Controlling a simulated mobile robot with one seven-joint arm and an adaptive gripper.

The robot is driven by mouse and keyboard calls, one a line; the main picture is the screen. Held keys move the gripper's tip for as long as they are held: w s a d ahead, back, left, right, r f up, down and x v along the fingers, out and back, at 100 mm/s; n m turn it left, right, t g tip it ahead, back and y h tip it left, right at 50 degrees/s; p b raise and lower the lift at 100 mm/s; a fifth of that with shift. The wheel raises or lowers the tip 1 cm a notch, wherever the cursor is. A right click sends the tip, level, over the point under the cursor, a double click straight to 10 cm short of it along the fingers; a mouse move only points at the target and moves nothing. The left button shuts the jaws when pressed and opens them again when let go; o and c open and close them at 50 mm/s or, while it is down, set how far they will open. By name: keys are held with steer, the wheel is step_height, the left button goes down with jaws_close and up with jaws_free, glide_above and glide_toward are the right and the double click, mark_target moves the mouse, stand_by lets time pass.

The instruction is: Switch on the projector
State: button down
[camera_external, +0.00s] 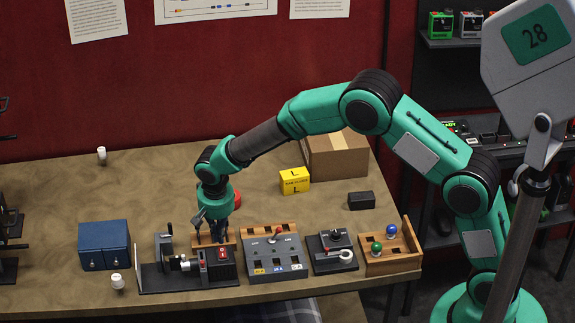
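A device on a black base (160,280) stands at the front of the table, with an upright plate at its left end and a red rocker switch (222,253) on a dark box at its right end. It may be the projector; I cannot tell for sure. My gripper (210,238) points down just above and behind this device, near the switch. The fingers are small and dark against the device, so their opening and any contact with the switch are unclear. I see nothing held in them.
A blue cabinet (104,246) stands left of the device. To its right are a grey slider panel (277,270), a black lever box (333,252) and a wooden tray (405,262) with green and blue knobs. A yellow box (294,181) and a cardboard box (337,156) stand behind.

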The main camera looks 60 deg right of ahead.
mark_target(221, 259)
step_height(221, 259, up, 10)
steer(key=s+a, duration=0.2)
steer(key=shift+s+a+r, duration=0.15)
steer(key=shift+r, duration=0.1)
steer(key=shift+r, duration=0.1)
stand_by(0.4)
steer(key=s+d+r+n+t+b, duration=0.15)
steer(key=s+d+r, duration=0.25)
steer(key=s+r, duration=0.55)
steer(key=s+d+r+n+t+b, duration=0.1)
steer(key=s+d+r+n+b, duration=0.2)
steer(key=s+r, duration=0.7)
steer(key=s+d+f+n+t+b, duration=0.1)
steer(key=s+d+n, duration=0.1)
steer(key=s, duration=1.1)
steer(key=s+d+f+n+t+y+b, duration=0.1)
steer(key=s+d+n+b, duration=0.1)
steer(key=s, duration=1.2)
steer(key=shift+s+d+f, duration=0.15)
steer(key=shift+d+f, duration=0.1)
